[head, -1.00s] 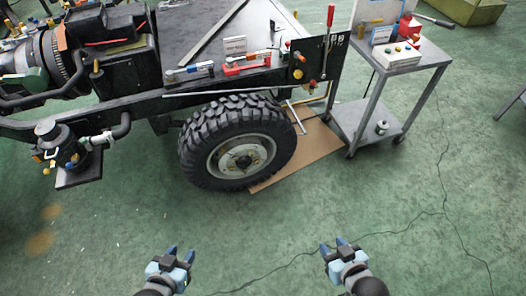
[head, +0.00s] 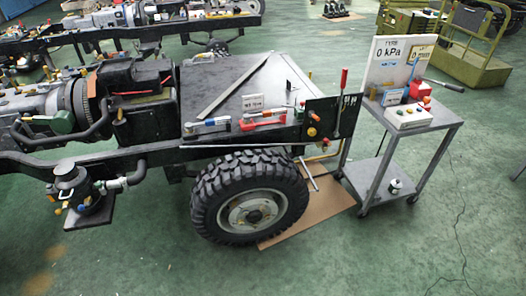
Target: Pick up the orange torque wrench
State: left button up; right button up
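A wrench-like tool with a red-orange body (head: 263,120) lies on the front edge of the flat grey deck (head: 225,88) of the chassis, above the wheel. It looks like the orange torque wrench, though its colour reads nearly red. A similar tool with a blue part (head: 207,126) lies just left of it. A small white sign (head: 252,101) stands behind the red-orange tool. Neither of my grippers shows in the head view now.
A big black tyre (head: 249,196) stands below the deck. A grey cart (head: 408,135) with a "0 kPa" display board (head: 390,52) stands to the right. An upright red-handled lever (head: 343,80) rises at the deck's right corner. The green floor (head: 330,262) in front is clear.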

aim_at(245, 119)
jog(key=i+l+u, duration=0.45)
jog(key=i+l, duration=0.15)
jog(key=i, duration=0.2)
jog(key=i+l+u, duration=0.4)
jog(key=i+l, duration=0.35)
jog(key=i+l+u, duration=0.15)
jog(key=i, duration=0.3)
